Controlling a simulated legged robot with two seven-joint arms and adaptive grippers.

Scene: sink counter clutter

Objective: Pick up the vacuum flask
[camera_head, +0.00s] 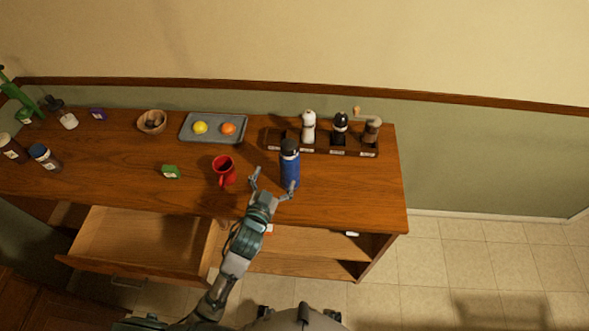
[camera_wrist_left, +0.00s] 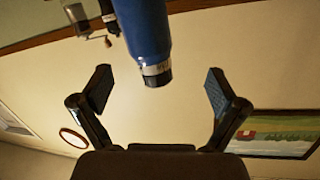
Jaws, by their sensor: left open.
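The vacuum flask (camera_head: 291,170) is blue with a black cap and stands upright on the wooden counter, in front of the dark rack. My left gripper (camera_head: 274,179) is open at the flask's near side. One finger is left of the flask with a gap, and the other overlaps its right lower side; I cannot tell if it touches. In the left wrist view the flask (camera_wrist_left: 147,35) hangs in from the top, its silver band and black end between the open fingers of the left gripper (camera_wrist_left: 158,88). My right gripper is not in view.
A red mug (camera_head: 223,172) stands left of my left gripper. A grey tray (camera_head: 187,133) with yellow and orange fruit lies behind it. The rack (camera_head: 273,141) holds a white mill, a black mill and a grinder. A drawer (camera_head: 140,240) is open at the front left.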

